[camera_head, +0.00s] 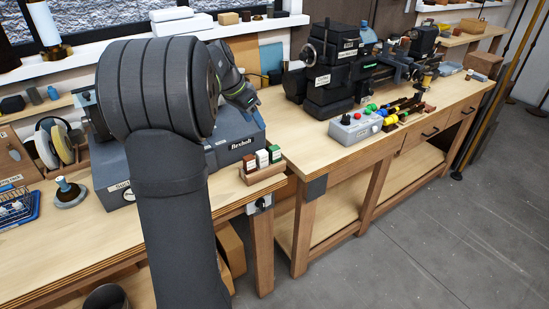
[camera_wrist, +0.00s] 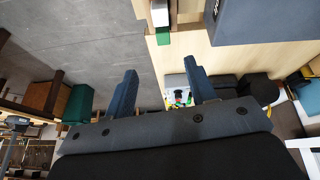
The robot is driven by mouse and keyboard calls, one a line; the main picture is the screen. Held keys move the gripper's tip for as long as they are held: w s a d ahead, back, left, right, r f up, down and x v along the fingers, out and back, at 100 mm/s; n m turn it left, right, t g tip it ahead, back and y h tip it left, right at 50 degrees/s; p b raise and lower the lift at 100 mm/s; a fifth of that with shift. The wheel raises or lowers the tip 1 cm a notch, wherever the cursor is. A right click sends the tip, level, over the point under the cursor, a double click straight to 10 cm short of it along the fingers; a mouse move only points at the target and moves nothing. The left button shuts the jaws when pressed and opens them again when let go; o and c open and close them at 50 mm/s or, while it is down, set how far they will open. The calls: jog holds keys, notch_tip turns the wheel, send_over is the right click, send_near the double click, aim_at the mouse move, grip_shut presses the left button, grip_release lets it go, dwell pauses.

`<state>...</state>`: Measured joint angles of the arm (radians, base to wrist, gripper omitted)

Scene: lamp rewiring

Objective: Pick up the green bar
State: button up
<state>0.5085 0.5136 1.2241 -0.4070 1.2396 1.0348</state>
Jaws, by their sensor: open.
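The green bar (camera_head: 274,154) is at the right end of a row of small upright blocks in a wooden holder (camera_head: 262,175), near the right end of the left bench. In the wrist view, a green end (camera_wrist: 163,38) shows at the top centre, ahead of my fingers and apart from them. My gripper (camera_wrist: 160,72) is open, with nothing between its two dark blue fingers.
A grey machine box (camera_head: 235,144) stands just behind the holder. Beside the green bar are a brown block (camera_head: 249,163) and a dark one (camera_head: 262,158), both with white labels. A control box (camera_head: 356,129) and coloured-handled tools (camera_head: 400,112) lie on the right bench. A gap separates the benches.

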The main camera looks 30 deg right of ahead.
aim_at(273, 148)
jog(key=shift+m, duration=0.7)
jog(key=x, duration=1.7)
jog(key=shift+w+d, duration=0.3)
jog(key=shift+d, duration=0.1)
grip_shut()
